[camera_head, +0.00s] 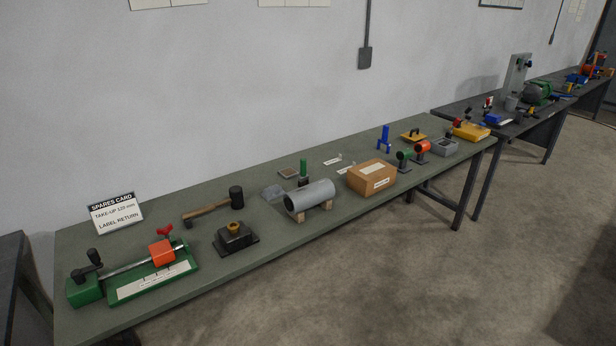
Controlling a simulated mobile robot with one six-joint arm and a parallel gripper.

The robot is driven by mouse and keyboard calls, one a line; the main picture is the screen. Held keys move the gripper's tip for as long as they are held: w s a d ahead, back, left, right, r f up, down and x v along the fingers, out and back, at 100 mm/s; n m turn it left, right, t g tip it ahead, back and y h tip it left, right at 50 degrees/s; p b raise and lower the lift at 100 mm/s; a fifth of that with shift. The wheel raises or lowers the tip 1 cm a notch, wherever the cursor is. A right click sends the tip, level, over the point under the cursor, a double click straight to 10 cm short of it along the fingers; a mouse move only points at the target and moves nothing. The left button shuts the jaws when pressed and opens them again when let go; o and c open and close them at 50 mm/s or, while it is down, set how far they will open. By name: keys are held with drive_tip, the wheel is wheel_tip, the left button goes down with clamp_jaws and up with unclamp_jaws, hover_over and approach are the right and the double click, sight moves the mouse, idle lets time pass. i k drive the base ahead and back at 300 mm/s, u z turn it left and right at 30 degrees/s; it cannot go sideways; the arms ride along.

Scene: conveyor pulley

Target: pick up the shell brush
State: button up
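I cannot tell for sure which thing is the shell brush. An upright green-handled tool (303,171) with a dark lower part stands behind the grey cylinder and may be the brush. A flat yellow piece with a dark grip (413,135) lies farther right, near the back edge, and could also be it. The grey cylinder (310,196) rests on wooden blocks and hides part of what is behind it. My gripper does not show in this view.
The long green-topped table (200,265) holds a green fixture (135,277), a hammer (215,204), a black block (235,238), a cardboard box (371,178) and red and green tubes on stands. A second table stands at the far right. The floor in front (420,280) is clear.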

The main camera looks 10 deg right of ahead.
sight(303, 178)
drive_tip(key=u, duration=1.65)
drive_tip(key=k, duration=0.1)
drive_tip(key=z, duration=3.15)
drive_tip(key=i, duration=2.25)
